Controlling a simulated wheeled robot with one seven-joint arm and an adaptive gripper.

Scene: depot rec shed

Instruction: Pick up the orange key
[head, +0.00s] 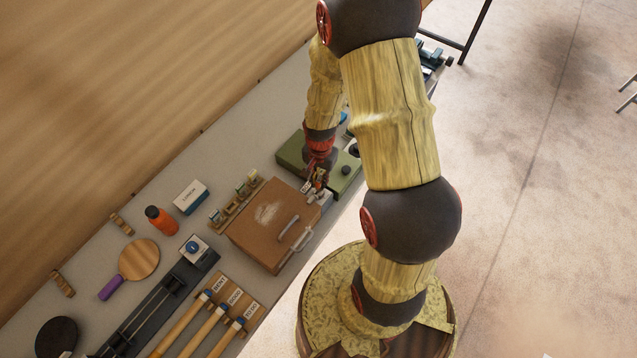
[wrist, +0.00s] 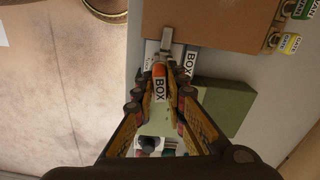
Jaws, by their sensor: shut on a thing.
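In the head view my gripper (head: 317,182) is at the right end of the brown case (head: 262,238), beside the green box. The key is too small there to make out clearly. I cannot tell whether its metal end touches anything beneath.
The green box (head: 291,153) lies behind the case. A rack (head: 232,207) with several tagged keys stands along the case's far side.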

